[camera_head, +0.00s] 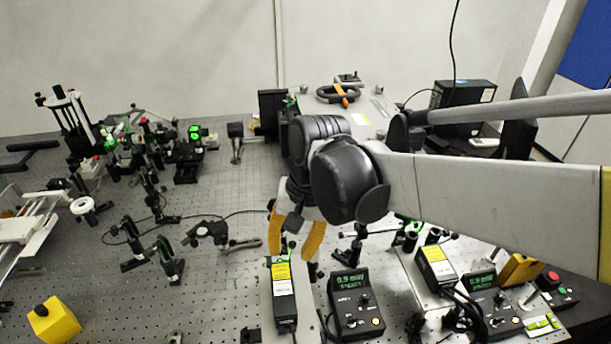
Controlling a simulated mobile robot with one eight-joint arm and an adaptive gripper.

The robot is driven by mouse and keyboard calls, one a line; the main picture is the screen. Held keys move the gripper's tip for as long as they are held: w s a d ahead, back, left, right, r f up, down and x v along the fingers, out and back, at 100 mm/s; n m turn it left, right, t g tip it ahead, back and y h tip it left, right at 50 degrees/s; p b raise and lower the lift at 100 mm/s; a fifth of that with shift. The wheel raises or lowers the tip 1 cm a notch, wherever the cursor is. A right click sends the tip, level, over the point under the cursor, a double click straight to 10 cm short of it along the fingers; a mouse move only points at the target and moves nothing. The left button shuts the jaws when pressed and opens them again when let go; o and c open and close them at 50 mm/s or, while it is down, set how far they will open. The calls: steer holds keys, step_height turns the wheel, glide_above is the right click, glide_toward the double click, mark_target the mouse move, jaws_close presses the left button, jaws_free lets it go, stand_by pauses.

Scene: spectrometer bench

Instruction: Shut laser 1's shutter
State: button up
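My gripper (292,255) has two orange fingers pointing down, spread apart with a gap between them. The fingertips are over or close to the far end of a black laser box (284,305) with a yellow label, at the front middle. A small dark part with a green glint shows between the fingers; I cannot tell whether they touch it. A second similar laser box (437,265) stands to the right. I cannot read which one is laser 1. I cannot make out the state of either shutter. My wrist and arm hide part of the bench behind.
Controllers with green displays, a middle one (355,305) and a right one (490,302), stand beside the lasers. A yellow block (54,322) sits front left. Optics mounts (195,150) crowd the back left. A large grey box (375,110) stands behind my wrist.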

jaws_close()
steer(key=shift+r, duration=0.1)
steer(key=shift+a+r+h+p, duration=0.1)
steer(key=shift+a+h+p, duration=0.1)
steer(key=shift+h+p, duration=0.2)
steer(key=shift+a+h, duration=0.25)
steer(key=shift+h, duration=0.55)
steer(key=shift+t, duration=0.3)
jaws_free()
steer(key=shift+s, duration=0.1)
